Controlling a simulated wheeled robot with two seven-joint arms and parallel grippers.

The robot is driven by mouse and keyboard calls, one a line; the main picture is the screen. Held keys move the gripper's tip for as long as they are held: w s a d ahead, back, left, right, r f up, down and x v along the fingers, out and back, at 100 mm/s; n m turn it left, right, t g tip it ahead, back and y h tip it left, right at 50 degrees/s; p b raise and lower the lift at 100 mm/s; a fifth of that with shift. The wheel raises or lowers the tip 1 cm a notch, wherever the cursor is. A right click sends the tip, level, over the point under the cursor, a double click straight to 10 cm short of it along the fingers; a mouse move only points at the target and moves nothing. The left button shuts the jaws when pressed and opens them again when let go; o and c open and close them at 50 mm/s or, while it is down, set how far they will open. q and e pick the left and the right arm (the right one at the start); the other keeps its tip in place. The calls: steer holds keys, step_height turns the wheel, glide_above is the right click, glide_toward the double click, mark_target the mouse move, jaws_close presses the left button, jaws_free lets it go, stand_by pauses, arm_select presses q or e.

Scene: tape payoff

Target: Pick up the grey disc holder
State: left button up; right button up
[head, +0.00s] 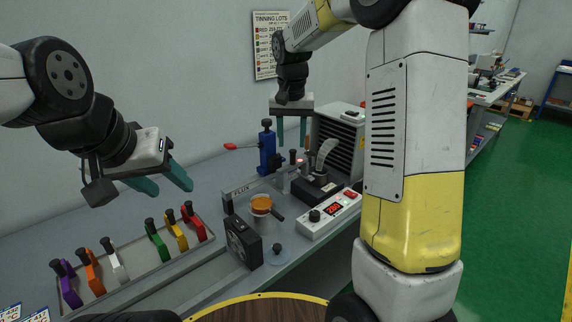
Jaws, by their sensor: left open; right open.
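A small flat grey disc with a black knob (277,256) lies on the bench near its front edge, right of a black box. It best fits the grey disc holder. A pale grey piece with a black knob (114,262) also stands in the tray at the left, between an orange and a green one. My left gripper (165,184) is open and empty, in the air above the tray, its teal fingers pointing right and down. My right gripper (291,132) is open and empty, pointing down over the back of the bench, well above the grey disc.
The tray (150,274) holds several coloured knobbed pieces. A blue press (267,150) and a vented grey box (340,138) stand behind.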

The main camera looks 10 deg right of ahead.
mark_target(293, 151)
steer(key=f, duration=0.4)
steer(key=w+f, duration=0.1)
steer(key=f, duration=0.1)
steer(key=shift+d, duration=0.3)
jaws_close()
